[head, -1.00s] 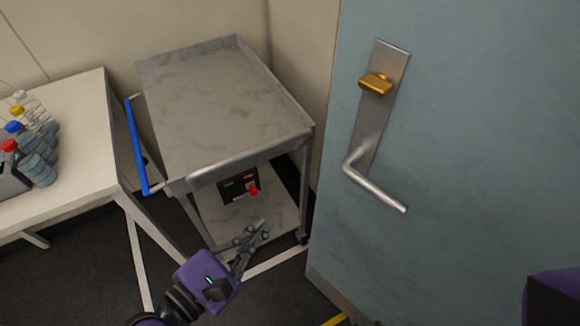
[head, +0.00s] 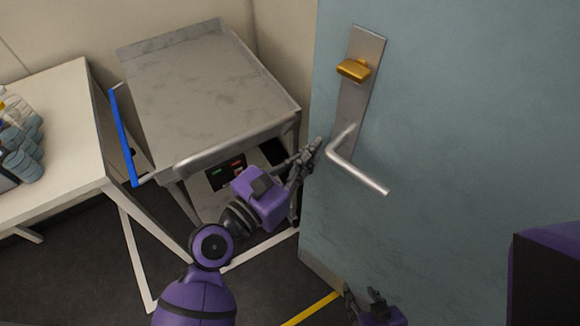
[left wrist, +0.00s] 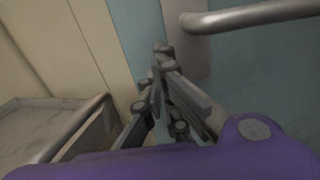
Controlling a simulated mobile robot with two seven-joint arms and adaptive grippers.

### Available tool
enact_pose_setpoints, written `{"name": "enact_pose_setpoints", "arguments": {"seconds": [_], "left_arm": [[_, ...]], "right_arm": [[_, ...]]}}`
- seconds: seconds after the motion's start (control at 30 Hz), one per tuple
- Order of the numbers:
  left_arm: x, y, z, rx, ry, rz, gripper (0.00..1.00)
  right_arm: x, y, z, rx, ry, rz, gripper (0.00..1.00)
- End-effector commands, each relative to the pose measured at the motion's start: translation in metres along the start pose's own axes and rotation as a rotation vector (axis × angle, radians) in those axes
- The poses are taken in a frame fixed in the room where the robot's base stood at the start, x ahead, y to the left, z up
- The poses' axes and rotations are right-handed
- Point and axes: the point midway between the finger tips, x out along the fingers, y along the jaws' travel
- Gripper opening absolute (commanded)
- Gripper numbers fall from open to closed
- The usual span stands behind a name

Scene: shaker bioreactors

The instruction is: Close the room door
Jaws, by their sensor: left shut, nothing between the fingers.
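The room door (head: 440,130) is a blue-grey panel standing on the right of the head view. It has a metal plate with a silver lever handle (head: 360,174) and a brass-coloured knob (head: 354,70) above it. My left gripper (head: 314,147) is shut and empty at the door's left edge, just left of the handle. In the left wrist view its fingertips (left wrist: 162,50) point at the door edge, with the handle (left wrist: 250,16) above right. Contact with the door cannot be told. My right gripper (head: 363,292) is low in front of the door, fingers apart, partly cut off.
A grey cart (head: 200,95) with a blue handle (head: 123,138) stands left of the door, close to my left arm. A white table (head: 60,130) with several bottles is at the far left. A yellow floor line (head: 312,309) runs near the door's foot.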

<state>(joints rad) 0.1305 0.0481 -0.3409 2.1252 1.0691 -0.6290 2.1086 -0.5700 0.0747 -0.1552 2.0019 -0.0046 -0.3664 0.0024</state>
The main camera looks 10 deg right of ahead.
Motion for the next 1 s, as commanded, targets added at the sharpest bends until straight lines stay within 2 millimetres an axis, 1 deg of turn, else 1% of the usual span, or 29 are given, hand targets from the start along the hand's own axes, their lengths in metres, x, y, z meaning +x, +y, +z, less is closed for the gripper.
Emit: {"name": "enact_pose_setpoints", "arguments": {"seconds": [0.03,0.2,0.53,0.63,0.67,0.77,0.9,1.0], "left_arm": [[0.006,0.0,0.001,0.0,-0.002,0.0,0.0],[0.016,0.001,0.0,0.0,-0.001,0.001,0.0],[0.017,0.0,-0.001,0.0,0.0,0.001,0.0],[0.022,0.001,-0.001,0.0,-0.001,-0.005,0.0],[0.026,0.001,-0.001,0.0,-0.002,-0.009,0.0],[0.049,0.002,-0.001,0.001,-0.004,-0.035,0.0],[0.088,0.002,0.0,0.002,-0.003,-0.08,0.0],[0.106,0.004,0.001,0.001,-0.003,-0.101,0.0]], "right_arm": [[-0.001,0.0,0.0,0.0,0.0,0.0,0.4],[-0.002,0.001,0.001,-0.002,-0.004,0.001,0.4],[0.0,0.0,-0.001,-0.003,0.0,-0.001,0.4],[0.001,0.0,-0.003,-0.004,0.005,-0.002,0.4],[0.002,0.0,-0.004,-0.004,0.006,-0.002,0.4],[0.002,0.0,-0.006,-0.005,0.009,-0.003,0.4],[0.0,-0.001,-0.006,-0.004,0.008,-0.003,0.4],[0.0,0.0,-0.007,-0.003,0.009,-0.003,0.4]]}}
